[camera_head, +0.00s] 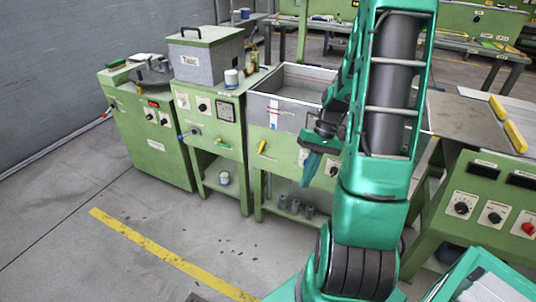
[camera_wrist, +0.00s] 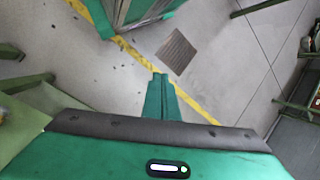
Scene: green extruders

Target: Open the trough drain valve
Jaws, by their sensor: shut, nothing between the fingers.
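The trough (camera_head: 268,108) is an open grey metal basin set in a green cabinet (camera_head: 257,170) in the middle of the head view. A small yellow lever (camera_head: 262,147) sits on the cabinet front below the trough and looks like the drain valve handle; it is slanted. My gripper (camera_head: 310,172) is in front of the cabinet, to the right of the yellow lever and apart from it. Its green fingers are together and empty, also in the wrist view (camera_wrist: 161,84). My arm hides the right part of the trough and cabinet. The wrist view does not show the lever.
Grey cylinders (camera_head: 295,206) stand on the lower shelf. A control console (camera_head: 482,205) is at right. The floor ahead is free, with a yellow line (camera_head: 150,247) and a grate (camera_wrist: 178,52).

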